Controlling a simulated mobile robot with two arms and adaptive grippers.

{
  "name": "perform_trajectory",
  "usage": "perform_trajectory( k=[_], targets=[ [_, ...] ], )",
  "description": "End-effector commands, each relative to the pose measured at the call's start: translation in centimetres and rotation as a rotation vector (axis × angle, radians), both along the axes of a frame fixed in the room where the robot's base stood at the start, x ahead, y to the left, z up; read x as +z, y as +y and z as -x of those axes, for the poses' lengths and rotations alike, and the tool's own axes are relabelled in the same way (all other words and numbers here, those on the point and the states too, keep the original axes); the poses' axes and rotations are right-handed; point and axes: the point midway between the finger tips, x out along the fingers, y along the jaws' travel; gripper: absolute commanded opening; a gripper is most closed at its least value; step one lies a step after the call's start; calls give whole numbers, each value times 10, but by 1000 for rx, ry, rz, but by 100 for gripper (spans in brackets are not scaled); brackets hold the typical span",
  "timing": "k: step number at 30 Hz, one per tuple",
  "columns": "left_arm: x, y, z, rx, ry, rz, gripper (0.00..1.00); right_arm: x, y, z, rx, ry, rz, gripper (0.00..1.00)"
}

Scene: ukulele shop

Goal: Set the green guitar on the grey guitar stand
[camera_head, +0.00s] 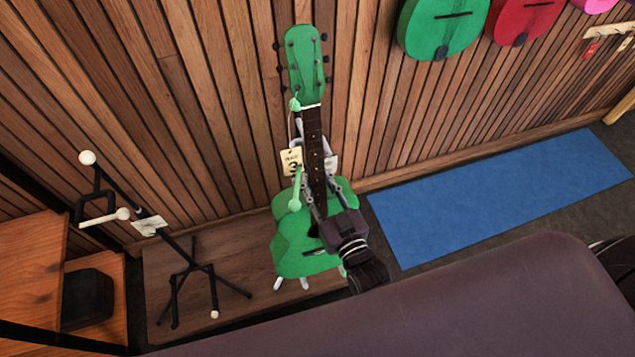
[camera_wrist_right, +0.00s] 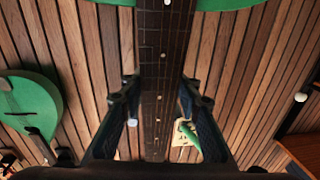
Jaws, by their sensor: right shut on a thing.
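The green guitar (camera_head: 300,247) is upright near the slatted wall, head up. Its dark neck (camera_wrist_right: 160,75) runs between the fingers in the right wrist view. My right gripper (camera_head: 322,195) is shut on the neck just above the body. Light grey stand parts (camera_head: 331,166) show beside the neck, and pale feet (camera_head: 279,283) show under the body. The guitar hides most of this stand, so I cannot tell whether it bears the guitar's weight. A paper tag (camera_head: 291,162) hangs beside the neck. My left gripper is not in view.
An empty black stand (camera_head: 190,262) with white tips is at left on the low wooden platform (camera_head: 240,312). A wooden shelf (camera_head: 32,262) is at far left. A blue mat (camera_head: 500,205) lies right. Green (camera_head: 440,30) and red (camera_head: 520,22) instruments hang above.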

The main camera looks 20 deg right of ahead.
Motion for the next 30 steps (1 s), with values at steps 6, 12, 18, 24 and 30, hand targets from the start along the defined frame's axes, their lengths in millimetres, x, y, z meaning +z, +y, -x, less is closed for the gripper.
perform_trajectory(
  k=[6,12,18,24,30],
  targets=[
    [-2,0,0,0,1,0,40,6,0,-12,-2,-18,-2,0],
    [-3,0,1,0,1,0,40,6,1,-19,-3,-18,-2,0],
    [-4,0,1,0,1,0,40,5,1,-24,-3,-18,-2,0],
    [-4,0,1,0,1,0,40,5,1,-26,-3,-18,-2,0],
    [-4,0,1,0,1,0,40,5,1,-26,-3,-18,-2,0]
  ],
)
